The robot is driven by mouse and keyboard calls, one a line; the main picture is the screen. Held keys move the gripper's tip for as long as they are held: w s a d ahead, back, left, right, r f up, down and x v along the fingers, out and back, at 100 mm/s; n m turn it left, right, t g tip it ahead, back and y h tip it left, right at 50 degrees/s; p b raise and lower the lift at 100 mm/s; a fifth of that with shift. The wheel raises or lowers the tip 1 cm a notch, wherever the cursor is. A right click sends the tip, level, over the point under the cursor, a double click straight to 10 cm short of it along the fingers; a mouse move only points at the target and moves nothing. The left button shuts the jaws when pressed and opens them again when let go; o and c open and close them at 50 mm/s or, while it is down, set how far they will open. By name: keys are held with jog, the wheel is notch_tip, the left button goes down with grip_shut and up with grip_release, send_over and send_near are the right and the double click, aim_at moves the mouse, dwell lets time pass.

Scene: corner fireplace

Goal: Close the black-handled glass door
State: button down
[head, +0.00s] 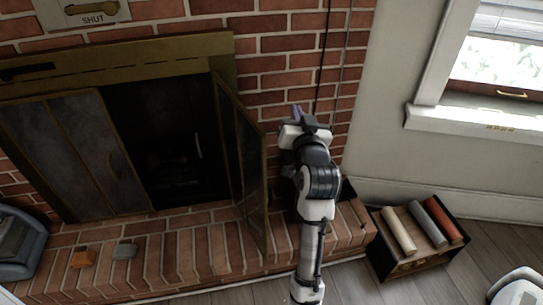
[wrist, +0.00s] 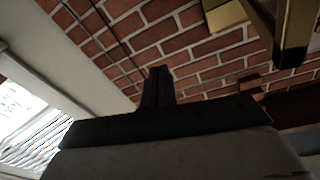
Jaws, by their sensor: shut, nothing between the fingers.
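The fireplace's right glass door (head: 247,165) stands open in the head view, swung out over the brick hearth with its brass edge toward me. The dark firebox opening shows to its left. No black handle shows clearly on this door in the head view. My gripper (head: 296,112) is to the right of the door, apart from it, in front of the brick wall. In the wrist view the fingers (wrist: 157,87) are together and empty. A brass part with a dark piece (wrist: 292,45) shows at the upper right there; I cannot tell whether it is the door's handle.
The left glass panels (head: 75,160) cover the other side of the firebox. The hearth (head: 190,255) holds small orange and grey blocks at left. A box of coloured rolls (head: 415,235) stands on the floor at right. A window (head: 490,70) is at upper right.

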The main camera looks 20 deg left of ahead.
jog(key=d+f+m+g+y+p, duration=0.1)
jog(key=d+f+m+g, duration=0.15)
jog(key=f, duration=0.45)
jog(key=d+f+m+g+y+p, duration=0.1)
jog(key=f+m+g, duration=0.1)
jog(key=f+g, duration=0.35)
jog(key=s+d+f+m+y+p, duration=0.25)
jog(key=s+f+m+y, duration=0.2)
jog(key=s+f, duration=0.25)
jog(key=w+a+p, duration=0.1)
jog(key=a+p, duration=0.2)
jog(key=a, duration=0.7)
jog(key=shift+w+a+n, duration=0.3)
jog(key=shift+w+a, duration=0.1)
